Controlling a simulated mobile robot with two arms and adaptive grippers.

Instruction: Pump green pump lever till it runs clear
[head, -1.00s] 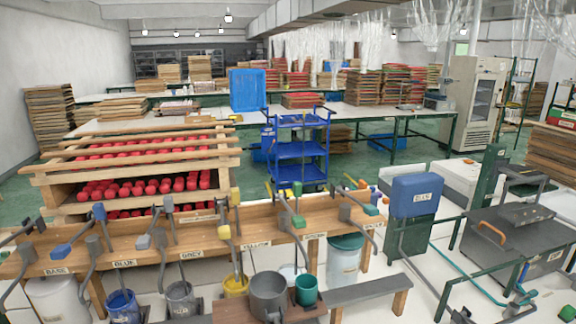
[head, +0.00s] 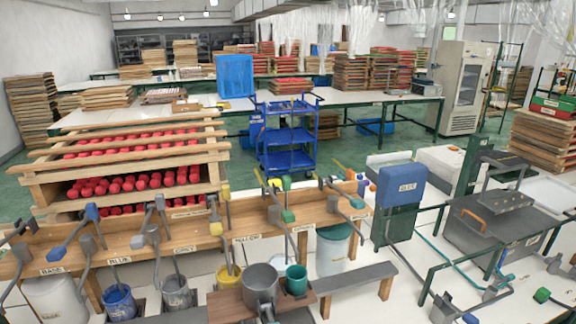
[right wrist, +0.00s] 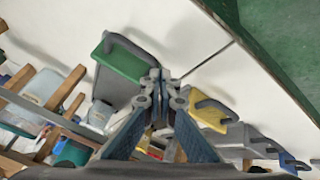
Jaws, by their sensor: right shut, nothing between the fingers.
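In the head view, a green pump lever handle (head: 288,215) stands up among the levers on the wooden bench, beside a yellow one. A small teal bucket (head: 296,280) stands below that part of the bench. In the right wrist view, a green lever handle (right wrist: 122,62) on a dark grey arm is just left of my right gripper (right wrist: 158,80). The right gripper is shut and empty; I cannot tell whether it touches the lever. No liquid flow shows at the green pump. My left gripper is not in view.
A yellow lever (right wrist: 208,116) is close to the right gripper's right side. A large grey bucket (head: 261,284) stands left of the teal bucket. Several other levers line the wooden bench (head: 128,240). A grey step bench (head: 355,275) is to the right.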

